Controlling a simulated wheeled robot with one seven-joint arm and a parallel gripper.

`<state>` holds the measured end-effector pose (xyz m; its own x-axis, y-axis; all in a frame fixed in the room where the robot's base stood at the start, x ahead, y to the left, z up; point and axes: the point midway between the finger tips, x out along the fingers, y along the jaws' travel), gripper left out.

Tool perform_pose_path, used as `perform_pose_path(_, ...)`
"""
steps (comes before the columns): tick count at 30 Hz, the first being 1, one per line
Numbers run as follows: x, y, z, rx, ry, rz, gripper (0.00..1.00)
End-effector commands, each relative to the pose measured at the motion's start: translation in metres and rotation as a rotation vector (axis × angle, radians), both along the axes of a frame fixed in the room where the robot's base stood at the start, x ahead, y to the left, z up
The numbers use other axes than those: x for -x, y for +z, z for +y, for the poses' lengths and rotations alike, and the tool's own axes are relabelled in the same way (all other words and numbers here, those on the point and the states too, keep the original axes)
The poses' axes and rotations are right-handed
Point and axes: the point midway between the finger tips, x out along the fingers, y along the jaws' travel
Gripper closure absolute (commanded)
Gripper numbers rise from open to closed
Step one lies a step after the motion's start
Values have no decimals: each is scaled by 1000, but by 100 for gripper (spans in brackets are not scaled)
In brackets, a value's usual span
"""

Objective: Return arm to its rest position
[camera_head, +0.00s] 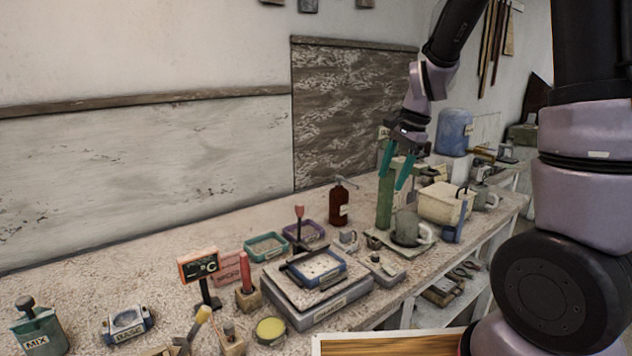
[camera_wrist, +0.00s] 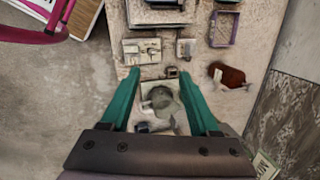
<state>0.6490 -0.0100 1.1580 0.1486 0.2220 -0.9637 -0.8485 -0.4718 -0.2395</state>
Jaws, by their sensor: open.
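My gripper (camera_head: 396,168) has two green fingers, spread apart with nothing between them. In the head view it hangs from my arm above the right part of the workbench (camera_head: 150,262). In the wrist view my gripper (camera_wrist: 160,100) points down over a grey mug (camera_wrist: 163,97) on a pale tray (camera_wrist: 178,122). The same grey mug (camera_head: 407,228) stands below and a little right of the fingertips in the head view. The fingers look apart from it.
A brown bottle (camera_head: 339,202) stands left of my gripper, and a cream box (camera_head: 443,204) and blue jug (camera_head: 454,132) stand to the right. A scale (camera_head: 318,291) and small trays crowd the middle of the bench. The wall (camera_head: 150,160) rises behind. The air above the bench's left part is clear.

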Motion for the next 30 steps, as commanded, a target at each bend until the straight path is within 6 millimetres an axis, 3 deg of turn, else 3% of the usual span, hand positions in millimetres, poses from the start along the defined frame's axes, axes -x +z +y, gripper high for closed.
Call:
perform_pose_path(1,10,23,-5,-17,38,-48,38)
perform_pose_path(6,49,82,-18,-17,194,-197,38)
perform_pose_path(13,113,140,-36,81,392,-406,38)
perform_pose_path(21,169,167,-46,252,548,-554,38)
perform_pose_path(30,180,169,-48,296,583,-577,38)
